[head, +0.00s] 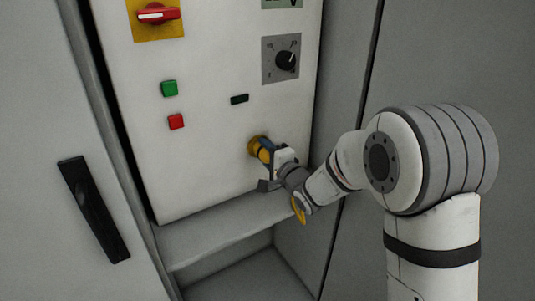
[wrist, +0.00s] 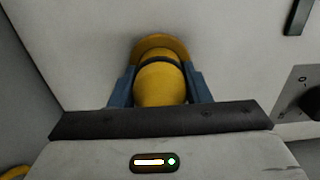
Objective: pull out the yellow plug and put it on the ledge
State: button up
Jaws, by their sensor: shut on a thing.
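The yellow plug (head: 264,151) sits at the lower right of the white cabinet panel (head: 215,150). In the wrist view the plug (wrist: 160,82) fills the space between the fingers, with a dark band around it and a yellow round flange (wrist: 160,43) behind it against the panel. My gripper (head: 268,158) is shut on the plug, one blue finger on each side. I cannot tell how deep the plug sits. The grey ledge (head: 215,233) runs along the bottom of the panel, below the plug, and its visible top is bare.
A red rotary switch (head: 157,14) on a yellow plate, a green button (head: 169,88), a red button (head: 176,121) and a black dial (head: 286,60) are on the panel. A door with a black handle (head: 93,208) stands at left. A grey wall is close at right.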

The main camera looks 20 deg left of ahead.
jog(key=c, duration=0.4)
jog(key=shift+o, duration=0.2)
jog(key=shift+d, duration=0.1)
jog(key=shift+b+v, duration=0.45)
jog(key=shift+v, duration=2.5)
